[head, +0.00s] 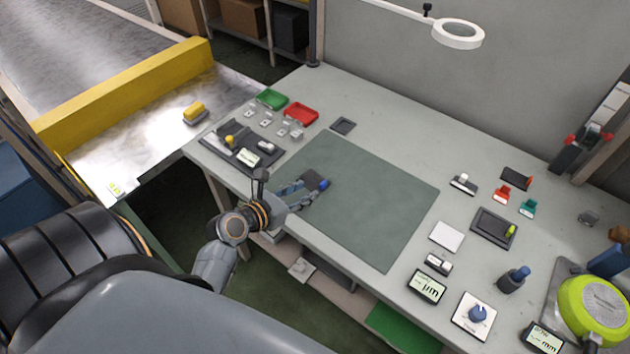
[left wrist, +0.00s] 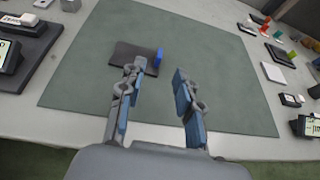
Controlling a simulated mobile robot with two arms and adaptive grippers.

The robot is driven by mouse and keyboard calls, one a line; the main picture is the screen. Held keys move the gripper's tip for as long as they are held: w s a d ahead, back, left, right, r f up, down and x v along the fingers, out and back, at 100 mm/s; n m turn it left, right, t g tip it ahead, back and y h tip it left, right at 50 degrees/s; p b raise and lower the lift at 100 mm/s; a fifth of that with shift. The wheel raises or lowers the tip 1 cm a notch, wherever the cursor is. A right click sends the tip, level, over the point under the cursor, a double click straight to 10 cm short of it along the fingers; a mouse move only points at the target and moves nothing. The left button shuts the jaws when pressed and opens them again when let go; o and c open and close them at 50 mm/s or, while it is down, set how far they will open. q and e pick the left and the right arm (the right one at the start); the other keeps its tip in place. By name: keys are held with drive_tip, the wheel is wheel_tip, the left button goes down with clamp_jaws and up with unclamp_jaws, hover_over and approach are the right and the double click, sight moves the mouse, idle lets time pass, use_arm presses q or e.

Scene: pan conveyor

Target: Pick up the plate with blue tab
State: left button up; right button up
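The plate with the blue tab is a small dark grey plate (head: 311,178) on the green mat (head: 375,205), near the mat's left side in the head view. Its blue tab (head: 323,184) stands at the plate's right end. My left gripper (head: 300,192) is over the mat's near edge, close to the plate, and partly covers it. In the left wrist view the plate (left wrist: 128,53) lies beyond the fingertips, with the blue tab (left wrist: 159,56) in line with the gap of my open left gripper (left wrist: 160,68). The left finger overlaps the plate in that view; contact cannot be told. My right gripper is not seen.
A dark fixture (head: 240,148), a green tray (head: 271,99) and a red tray (head: 301,113) stand left on the bench. A dark plate with a yellow-green tab (head: 494,228), gauges and a green round device (head: 597,310) stand right. The rest of the mat is clear.

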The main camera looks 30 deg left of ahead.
sight(321, 185)
use_arm(q)
drive_tip(key=x, duration=0.8)
drive_tip(key=shift+w+f, duration=0.1)
drive_tip(key=shift+f, duration=0.2)
clamp_jaws()
